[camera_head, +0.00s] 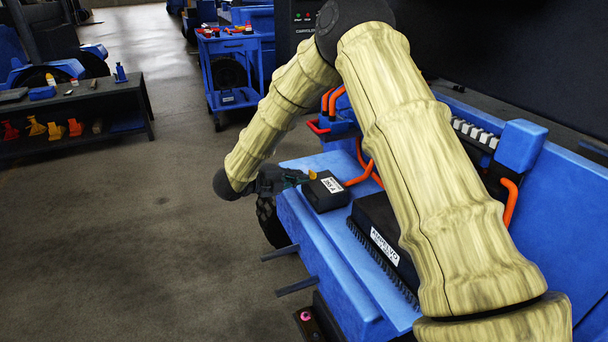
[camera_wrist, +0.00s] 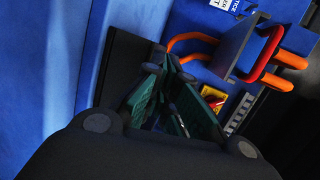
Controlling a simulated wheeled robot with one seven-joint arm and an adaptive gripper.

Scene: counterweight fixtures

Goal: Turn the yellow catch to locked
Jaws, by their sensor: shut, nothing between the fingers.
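The yellow catch (camera_head: 312,174) shows as a small yellow piece at the upper left corner of a black box (camera_head: 325,192) with a white label. My gripper (camera_head: 296,179) is right beside the catch, coming from the left; whether they touch cannot be told. In the wrist view my gripper (camera_wrist: 178,98) has its teal fingers shut and empty. A yellow and red patch (camera_wrist: 213,97) shows just past the fingers; I cannot tell if it is the catch. The catch's locked or unlocked position is too small to read.
The black box sits on a blue machine ledge (camera_head: 299,210). Orange hoses (camera_head: 365,160) rise behind it. A larger black block (camera_head: 381,222) stands to the right. A blue cart (camera_head: 229,70) and dark bench (camera_head: 75,105) are farther back. The floor at left is open.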

